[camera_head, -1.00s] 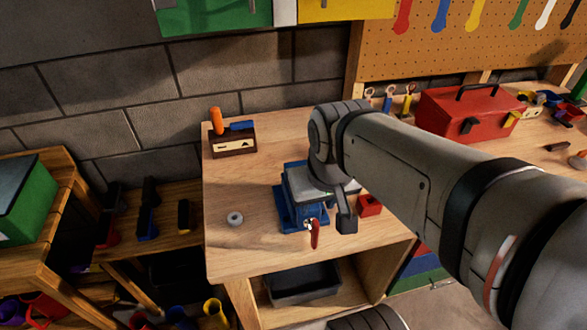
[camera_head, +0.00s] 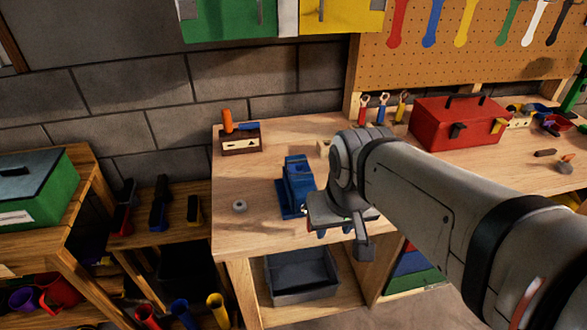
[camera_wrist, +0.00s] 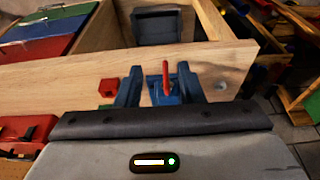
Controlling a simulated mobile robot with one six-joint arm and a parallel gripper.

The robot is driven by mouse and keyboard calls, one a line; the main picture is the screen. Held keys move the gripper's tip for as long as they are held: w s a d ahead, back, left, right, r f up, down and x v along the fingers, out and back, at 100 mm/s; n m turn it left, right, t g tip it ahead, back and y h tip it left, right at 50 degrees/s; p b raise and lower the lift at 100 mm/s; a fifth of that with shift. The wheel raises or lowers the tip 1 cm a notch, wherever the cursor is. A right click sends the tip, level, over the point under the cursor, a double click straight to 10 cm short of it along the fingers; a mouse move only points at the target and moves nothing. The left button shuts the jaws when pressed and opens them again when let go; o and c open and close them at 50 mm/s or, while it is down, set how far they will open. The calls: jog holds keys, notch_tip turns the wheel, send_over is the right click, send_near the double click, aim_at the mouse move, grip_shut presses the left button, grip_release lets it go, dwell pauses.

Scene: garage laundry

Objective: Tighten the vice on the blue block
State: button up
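The blue vice (camera_head: 297,180) stands near the front of the wooden bench, with its near end hidden behind my gripper. I cannot tell a separate blue block from the vice's blue body. In the wrist view, the vice's red handle (camera_wrist: 167,80) stands upright between my fingers, with blue vice parts behind it. My gripper (camera_head: 335,231) hangs at the vice's near right side, by the bench's front edge. Its two blue fingers also show in the wrist view (camera_wrist: 160,84), spread apart on either side of the handle. No contact with the handle is visible.
A wooden holder (camera_head: 241,145) and red toolbox (camera_head: 455,126) stand farther back. A grey bin (camera_head: 301,276) sits below. The bench's left part is mostly clear.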

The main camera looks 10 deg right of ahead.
jog(key=w+f+g+b, duration=0.1)
jog(key=w+f+b, duration=0.1)
jog(key=w, duration=0.2)
jog(key=w+f+g+b, duration=0.1)
jog(key=w+f+b, duration=0.1)
jog(key=w, duration=0.3)
jog(key=w+f+g+b, duration=0.1)
jog(key=w+f+b, duration=0.1)
jog(key=w, duration=0.2)
jog(key=shift+w+a+f+b, duration=0.1)
jog(key=shift+w+a+b, duration=0.2)
jog(key=shift+w, duration=0.05)
jog(key=shift+w+f, duration=0.15)
jog(key=shift+f, duration=0.05)
notch_tip(320, 180, down, 7)
jog(key=shift+f, duration=0.1)
jog(key=shift+c, duration=0.5)
grip_shut()
